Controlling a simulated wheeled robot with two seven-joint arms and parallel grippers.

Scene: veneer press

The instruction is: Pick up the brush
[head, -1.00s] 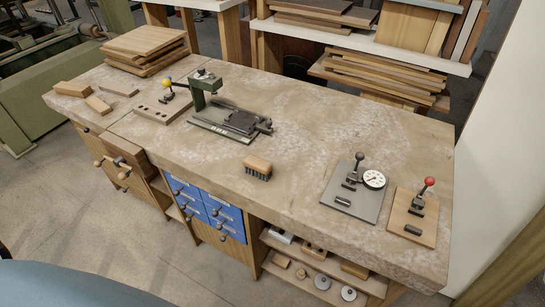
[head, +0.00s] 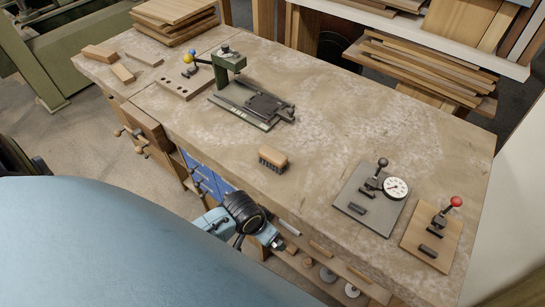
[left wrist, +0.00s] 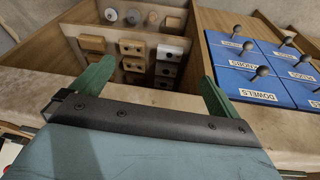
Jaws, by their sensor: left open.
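The brush (head: 273,157) is a small wooden block with dark bristles facing down. It rests on the bench top (head: 330,130) near its front edge, in the middle of the head view. It does not show in the left wrist view. My left gripper (left wrist: 148,85) is open and empty, its two green fingers spread in front of the bench's lower shelves. In the head view my left arm ends below the bench's front edge, nearer than the brush and apart from it; its fingers are hard to make out there. My right gripper is not in view.
A grey plate with a dial gauge (head: 396,188) and a wooden board with a red-knobbed clamp (head: 431,238) lie to the right. A green press (head: 250,98) stands behind the brush. Blue drawers (left wrist: 262,66) and shelves of blocks (left wrist: 132,47) are under the bench.

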